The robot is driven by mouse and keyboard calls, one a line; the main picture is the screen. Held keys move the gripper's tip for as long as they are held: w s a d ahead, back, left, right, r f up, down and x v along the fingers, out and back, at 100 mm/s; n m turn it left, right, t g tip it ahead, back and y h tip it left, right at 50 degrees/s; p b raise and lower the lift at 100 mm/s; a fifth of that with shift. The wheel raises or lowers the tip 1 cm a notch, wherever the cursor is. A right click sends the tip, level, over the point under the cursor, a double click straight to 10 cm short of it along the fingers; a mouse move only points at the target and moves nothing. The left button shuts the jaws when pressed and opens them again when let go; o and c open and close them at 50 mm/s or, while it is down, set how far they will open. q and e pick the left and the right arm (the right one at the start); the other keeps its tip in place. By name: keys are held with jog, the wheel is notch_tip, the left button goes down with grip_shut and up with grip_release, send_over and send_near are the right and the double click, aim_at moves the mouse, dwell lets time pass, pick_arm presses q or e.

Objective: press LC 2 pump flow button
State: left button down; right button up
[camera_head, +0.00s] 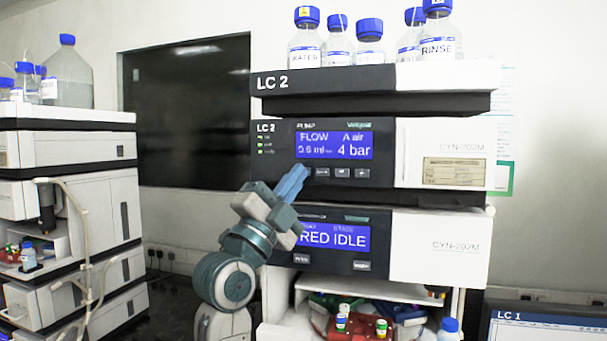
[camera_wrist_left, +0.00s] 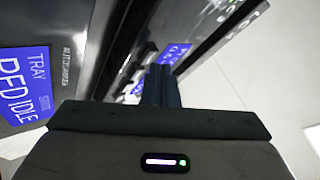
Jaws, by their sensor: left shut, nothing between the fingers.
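The LC 2 pump module (camera_head: 275,165) has a blue display (camera_head: 335,145) reading FLOW and 4 bar. A row of small grey buttons (camera_head: 342,173) sits under that display. My left gripper (camera_head: 302,170) is shut and empty. Its fingertips are at the left end of the button row and hide the leftmost button there. I cannot tell whether they touch it. In the left wrist view the shut fingers (camera_wrist_left: 160,88) point toward the pump panel, with part of its blue display (camera_wrist_left: 172,54) beyond them. My right gripper is not in view.
Below the pump is an autosampler module with a blue display (camera_head: 350,239) and an open tray bay with coloured racks (camera_head: 345,322). Bottles with blue caps (camera_head: 370,42) stand on top. Another stack (camera_head: 70,200) is at left. A monitor (camera_head: 545,325) is at lower right.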

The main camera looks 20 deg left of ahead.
pick_arm(q)
jog(key=shift+w+b, duration=0.35)
dwell(0.7)
jog(key=shift+s, duration=0.85)
jog(key=s, duration=0.5)
jog(key=shift+a, duration=0.1)
jog(key=shift+w+f, duration=0.1)
dwell(0.6)
